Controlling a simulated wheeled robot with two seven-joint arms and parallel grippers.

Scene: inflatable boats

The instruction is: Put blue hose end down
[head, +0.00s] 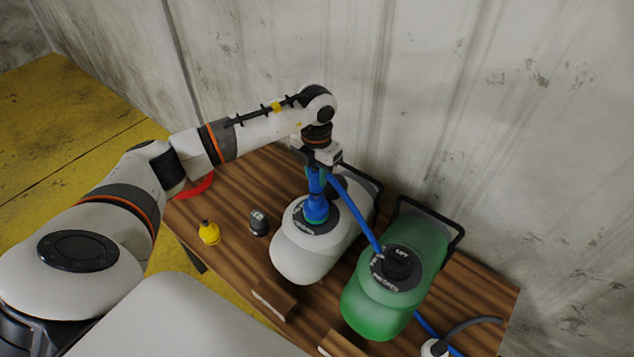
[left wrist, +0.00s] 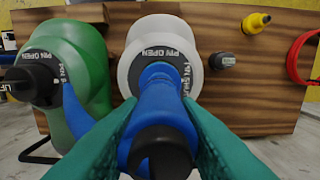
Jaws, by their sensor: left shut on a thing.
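My left gripper (head: 316,178) is shut on the blue hose end (head: 316,208), which points down at the top opening of the white canister (head: 296,256). In the left wrist view, the teal fingers (left wrist: 160,135) hold the blue hose end (left wrist: 160,105) between them, over the white canister's ring marked "OPEN" (left wrist: 150,52). I cannot tell whether its tip is seated in the opening or just above it. The blue hose (head: 357,214) runs from there toward the green canister (head: 382,302), which has a black cap (head: 399,262). My right gripper is not in view.
A yellow nozzle bottle (head: 209,233) and a small dark cap (head: 259,222) stand left of the white canister on the wooden table (head: 235,187). A red ring (head: 197,187) lies at the left end. A grey wall (head: 420,80) stands close behind. More hose (head: 425,323) is at the right.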

